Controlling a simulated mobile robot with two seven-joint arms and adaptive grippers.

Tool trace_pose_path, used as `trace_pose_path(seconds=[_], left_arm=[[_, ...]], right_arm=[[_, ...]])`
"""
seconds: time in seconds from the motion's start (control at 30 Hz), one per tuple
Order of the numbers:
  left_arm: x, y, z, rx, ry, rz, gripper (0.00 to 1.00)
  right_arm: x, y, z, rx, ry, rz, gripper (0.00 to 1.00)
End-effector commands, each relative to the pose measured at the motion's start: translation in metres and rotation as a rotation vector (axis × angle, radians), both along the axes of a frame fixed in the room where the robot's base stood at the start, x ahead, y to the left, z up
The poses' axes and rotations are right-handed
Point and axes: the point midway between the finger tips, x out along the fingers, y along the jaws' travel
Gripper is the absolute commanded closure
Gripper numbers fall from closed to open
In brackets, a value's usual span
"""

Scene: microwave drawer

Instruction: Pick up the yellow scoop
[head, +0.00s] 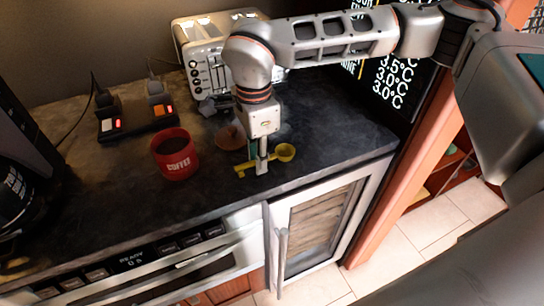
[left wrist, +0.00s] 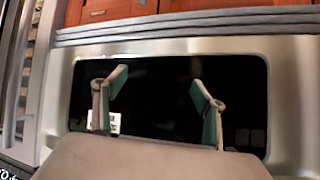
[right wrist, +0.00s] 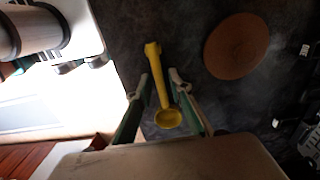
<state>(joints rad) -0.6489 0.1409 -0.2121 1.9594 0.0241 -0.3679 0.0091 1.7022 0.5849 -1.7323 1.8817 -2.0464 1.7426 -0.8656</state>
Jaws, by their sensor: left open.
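The yellow scoop (head: 285,152) lies on the dark counter near its front edge, bowl to the right and handle to the left. My right gripper (head: 262,167) points down at its handle. In the right wrist view the scoop (right wrist: 162,85) runs between the two fingers of my right gripper (right wrist: 162,78), which are partly closed, one on each side of the handle. I cannot tell whether they press on it. My left gripper (left wrist: 158,82) is open and empty in front of a dark panel, in the left wrist view.
A brown round disc (right wrist: 237,46) lies close by. A toaster (head: 205,60) and a charger dock (head: 137,122) are behind. A coffee maker (head: 15,195) is at far left; a drawer appliance (head: 150,265) is below.

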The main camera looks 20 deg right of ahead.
Motion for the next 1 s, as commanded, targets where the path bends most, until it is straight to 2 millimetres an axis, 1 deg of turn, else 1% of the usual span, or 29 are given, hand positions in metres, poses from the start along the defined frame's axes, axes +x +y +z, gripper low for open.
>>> trace_pose_path(seconds=[0.03,0.07,0.37,0.47,0.57,0.8,0.9,1.0], left_arm=[[0.000,0.000,0.000,-0.001,0.000,0.001,0.29],[0.000,0.000,0.000,-0.001,0.000,0.001,0.29],[0.001,-0.001,0.002,-0.002,-0.003,0.000,0.29],[0.001,-0.001,0.002,-0.003,-0.003,0.001,0.29],[0.001,-0.001,0.002,-0.003,-0.003,0.001,0.29],[0.001,-0.001,0.002,-0.003,-0.004,0.001,0.29],[0.001,-0.001,0.002,-0.003,-0.004,0.001,0.29],[0.001,-0.001,0.002,-0.003,-0.004,0.001,0.29]], right_arm=[[0.000,0.000,0.000,0.000,0.000,0.000,0.97],[0.000,0.000,0.000,0.000,0.000,0.000,1.00],[0.000,0.000,0.000,0.000,0.000,0.000,1.00],[0.000,0.000,0.004,0.000,-0.001,0.000,1.00],[0.001,0.000,0.016,0.001,-0.003,-0.001,1.00],[0.001,0.000,0.062,0.001,-0.004,0.000,1.00],[0.001,0.000,0.079,0.001,-0.004,-0.001,1.00],[0.000,0.000,0.091,0.000,-0.001,-0.001,1.00]])
